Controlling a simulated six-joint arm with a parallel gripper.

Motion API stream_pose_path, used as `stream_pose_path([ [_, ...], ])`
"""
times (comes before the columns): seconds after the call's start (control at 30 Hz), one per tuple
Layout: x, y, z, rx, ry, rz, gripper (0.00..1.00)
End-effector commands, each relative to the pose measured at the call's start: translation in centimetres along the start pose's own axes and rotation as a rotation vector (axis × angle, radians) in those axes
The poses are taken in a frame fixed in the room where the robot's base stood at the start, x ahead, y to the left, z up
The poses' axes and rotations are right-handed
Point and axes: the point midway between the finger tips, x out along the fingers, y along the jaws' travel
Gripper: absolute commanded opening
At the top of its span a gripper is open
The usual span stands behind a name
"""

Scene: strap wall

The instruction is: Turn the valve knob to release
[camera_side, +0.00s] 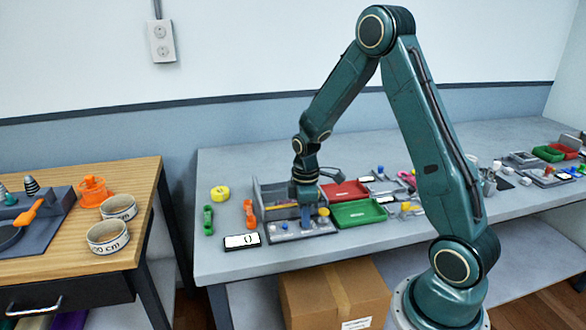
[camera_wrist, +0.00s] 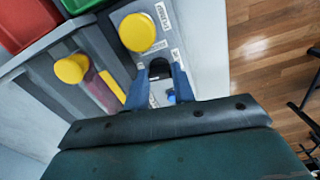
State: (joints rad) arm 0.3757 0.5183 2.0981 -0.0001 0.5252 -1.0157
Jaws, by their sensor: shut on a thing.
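In the wrist view, the two blue fingers of my gripper (camera_wrist: 160,76) stand on either side of a small dark knob (camera_wrist: 160,66), which I take for the valve knob. My gripper is shut on it, and the fingers hide most of its sides. The knob sits on a grey panel with small white labels (camera_wrist: 165,18) whose words I cannot read for sure. In the side view, my gripper (camera_side: 306,222) points straight down at the grey base plate (camera_side: 290,236); the knob is hidden there.
A large yellow round button (camera_wrist: 138,32) is close beside the fingers. A small blue part (camera_wrist: 171,96) lies between them. A display reading 0 (camera_side: 242,241) stands in front-left. Red (camera_side: 345,191) and green (camera_side: 358,213) trays are to the right. Bare table is at front.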

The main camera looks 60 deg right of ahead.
Motion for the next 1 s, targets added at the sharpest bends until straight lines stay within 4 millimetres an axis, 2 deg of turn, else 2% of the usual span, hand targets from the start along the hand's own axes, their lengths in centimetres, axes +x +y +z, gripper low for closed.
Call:
stream_pose_path([
  [1.0, -0.05, 0.01, 0.01, 0.923, 0.0, 0.0, 0.03],
])
